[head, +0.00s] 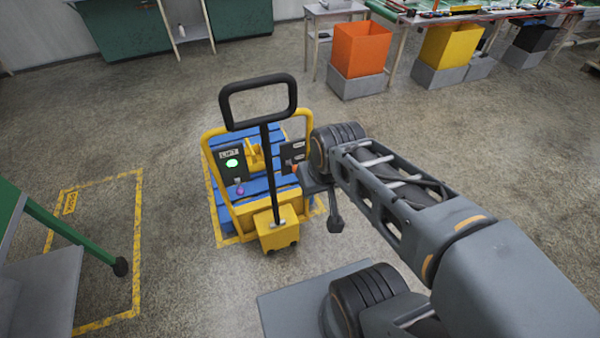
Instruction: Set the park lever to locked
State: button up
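A yellow pallet truck (278,228) with a black loop handle (258,100) stands in the middle of the head view. A dark panel (291,151) with small pale labels is on its right side, partly hidden by my arm. A small orange part shows at this panel's lower edge; I cannot tell if it is the park lever or which way it is set. My gripper (335,222) is beside the panel, to its lower right, small and dark. Its fingers cannot be made out, nor whether it touches anything.
Orange (361,48) and yellow (451,44) bins stand at the back. A green-framed bench (40,265) is at left.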

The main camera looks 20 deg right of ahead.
aim_at(289, 162)
jog(key=z, duration=0.95)
jog(key=k, duration=1.2)
jog(key=u, duration=0.8)
jog(key=i, duration=0.85)
jog(key=z, duration=0.35)
